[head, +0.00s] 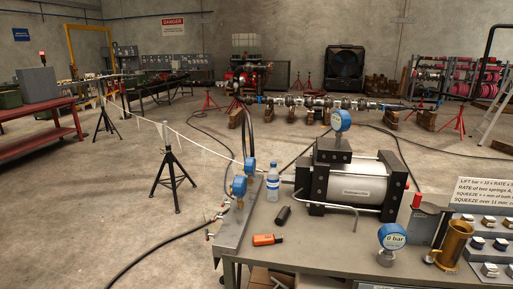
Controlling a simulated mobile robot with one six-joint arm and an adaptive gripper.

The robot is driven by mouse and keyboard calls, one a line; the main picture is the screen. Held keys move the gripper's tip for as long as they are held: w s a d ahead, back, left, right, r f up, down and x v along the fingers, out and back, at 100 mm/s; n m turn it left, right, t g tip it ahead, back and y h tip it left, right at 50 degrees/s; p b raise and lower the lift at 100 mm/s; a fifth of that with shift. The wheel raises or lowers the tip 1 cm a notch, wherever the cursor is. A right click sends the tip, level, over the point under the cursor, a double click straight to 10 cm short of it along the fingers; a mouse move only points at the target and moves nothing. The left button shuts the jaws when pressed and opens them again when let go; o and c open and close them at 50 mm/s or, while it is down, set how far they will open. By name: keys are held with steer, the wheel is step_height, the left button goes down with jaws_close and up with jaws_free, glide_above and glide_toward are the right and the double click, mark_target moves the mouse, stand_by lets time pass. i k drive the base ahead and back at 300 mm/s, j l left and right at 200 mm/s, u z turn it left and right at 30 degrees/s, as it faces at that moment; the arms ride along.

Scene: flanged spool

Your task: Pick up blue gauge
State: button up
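Several blue gauges are in the head view. One blue gauge (392,236) with a face reading "0 bar" stands near the front of the grey table, on a small metal fitting. Another blue gauge (341,120) sits upright on top of the silver cylinder unit. Two more, an upper blue gauge (249,165) and a lower blue gauge (239,186), are on the metal plate at the table's left edge. My gripper is not in view, so its place relative to the gauges cannot be told.
The grey table (310,244) also bears the silver cylinder unit (355,186), a water bottle (272,182), a black cylinder (283,215), an orange device (267,239), a brass cup (455,243) and a block tray (490,254). A black tripod stand (172,175) stands on the floor at left.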

mark_target(392, 236)
steer(key=i+l+u, duration=0.1)
steer(key=l, duration=0.25)
steer(key=i+l+u, duration=0.15)
steer(key=l, duration=0.2)
steer(key=i+l+u, duration=0.1)
steer(key=l, duration=0.3)
steer(key=i+l+u, duration=0.1)
steer(key=l, duration=0.3)
steer(key=i+l+u, duration=0.1)
steer(key=l, duration=0.3)
steer(key=i+l+u, duration=0.15)
steer(key=l, duration=0.25)
steer(key=i, duration=0.05)
